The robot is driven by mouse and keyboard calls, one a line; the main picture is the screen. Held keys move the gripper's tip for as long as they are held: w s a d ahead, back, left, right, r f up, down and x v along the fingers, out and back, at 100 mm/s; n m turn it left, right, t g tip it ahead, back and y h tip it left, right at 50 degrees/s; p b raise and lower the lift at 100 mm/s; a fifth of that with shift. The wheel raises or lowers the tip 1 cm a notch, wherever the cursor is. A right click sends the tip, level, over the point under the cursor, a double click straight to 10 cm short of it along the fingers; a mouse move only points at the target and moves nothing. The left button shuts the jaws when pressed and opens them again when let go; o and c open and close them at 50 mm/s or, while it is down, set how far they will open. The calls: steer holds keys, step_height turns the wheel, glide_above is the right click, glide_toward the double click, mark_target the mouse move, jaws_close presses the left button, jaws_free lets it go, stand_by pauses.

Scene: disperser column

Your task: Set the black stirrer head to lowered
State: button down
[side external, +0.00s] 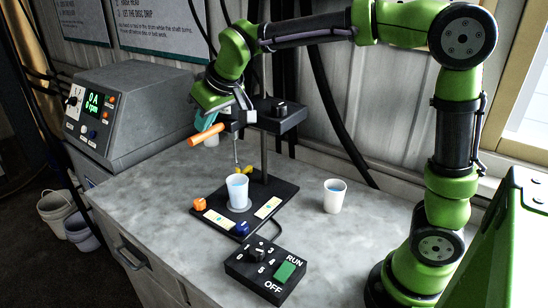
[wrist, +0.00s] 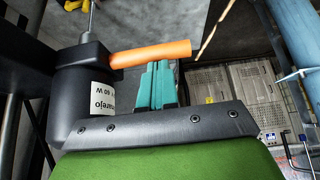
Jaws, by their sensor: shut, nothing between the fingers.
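The black stirrer head (side external: 276,117) sits high on its upright column (side external: 264,155), with a dark knob on top. An orange handle (side external: 207,134) sticks out from its left side. A thin shaft (side external: 236,150) hangs below the head, above a white cup (side external: 237,188) on the black base plate. My gripper (side external: 204,117) is at the handle, its teal fingers shut and empty. In the wrist view the fingertips (wrist: 155,72) overlap the lower edge of the handle (wrist: 150,52); I cannot tell whether they touch. The head's motor body (wrist: 80,105) is close beside my gripper there.
A grey control box (side external: 130,115) stands at the back left. A second white cup (side external: 334,196) is right of the base plate. A black switch box (side external: 266,270) with a green switch is in front.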

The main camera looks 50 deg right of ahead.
step_height(320, 180, down, 12)
steer(key=shift+f, duration=0.1)
steer(key=s+r, duration=0.2)
steer(key=r, duration=0.4)
steer(key=s+r, duration=0.3)
steer(key=r, duration=0.4)
steer(key=s+d+f+m+y, duration=0.1)
steer(key=s+f+m, duration=0.1)
steer(key=s, duration=0.7)
steer(key=s+d+f+m+y, duration=0.1)
steer(key=s+d+f+m, duration=0.1)
steer(key=s, duration=0.7)
steer(key=shift+s+f, duration=0.2)
steer(key=shift+f, duration=0.25)
